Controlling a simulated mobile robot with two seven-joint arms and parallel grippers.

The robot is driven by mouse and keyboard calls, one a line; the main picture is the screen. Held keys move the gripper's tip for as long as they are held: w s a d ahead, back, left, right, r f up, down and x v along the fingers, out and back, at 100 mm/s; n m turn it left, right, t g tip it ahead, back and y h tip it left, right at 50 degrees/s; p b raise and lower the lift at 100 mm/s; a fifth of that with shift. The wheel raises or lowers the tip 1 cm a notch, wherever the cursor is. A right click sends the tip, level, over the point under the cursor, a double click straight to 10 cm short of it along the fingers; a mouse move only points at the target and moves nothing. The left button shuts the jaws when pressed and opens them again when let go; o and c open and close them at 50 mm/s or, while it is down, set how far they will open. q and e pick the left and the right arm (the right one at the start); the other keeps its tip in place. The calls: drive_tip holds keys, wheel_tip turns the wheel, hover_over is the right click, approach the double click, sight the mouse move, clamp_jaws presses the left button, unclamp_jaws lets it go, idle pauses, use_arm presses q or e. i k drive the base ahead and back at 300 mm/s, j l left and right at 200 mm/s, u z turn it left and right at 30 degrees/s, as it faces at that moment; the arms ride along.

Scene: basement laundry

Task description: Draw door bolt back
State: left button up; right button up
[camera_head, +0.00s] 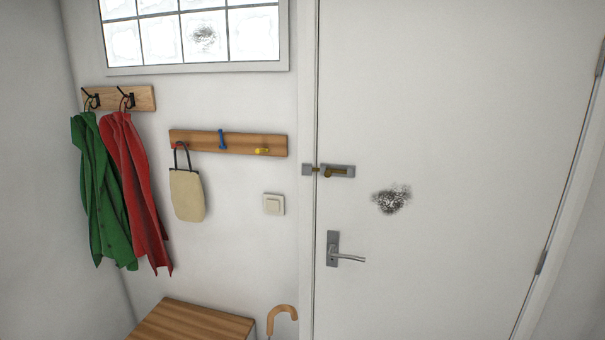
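The white door (440,120) fills the right half of the view and looks shut. The bolt (328,171) is a small brass bar in a grey housing near the door's left edge. Its bar spans the gap to a grey keeper (307,169) on the frame. A brass knob shows on the bolt near the left part of the housing. A grey lever handle (335,249) sits below the bolt. Neither of my grippers shows in the view.
A wooden peg rail (228,142) with a beige bag (187,195), a light switch (273,204), and green (95,200) and red (135,190) coats are on the left wall. Below are a wooden bench top (190,322) and a hooked cane handle (283,312). A dark smudge (391,199) marks the door.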

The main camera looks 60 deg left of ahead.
sight(328, 172)
drive_tip(key=u, duration=2.05)
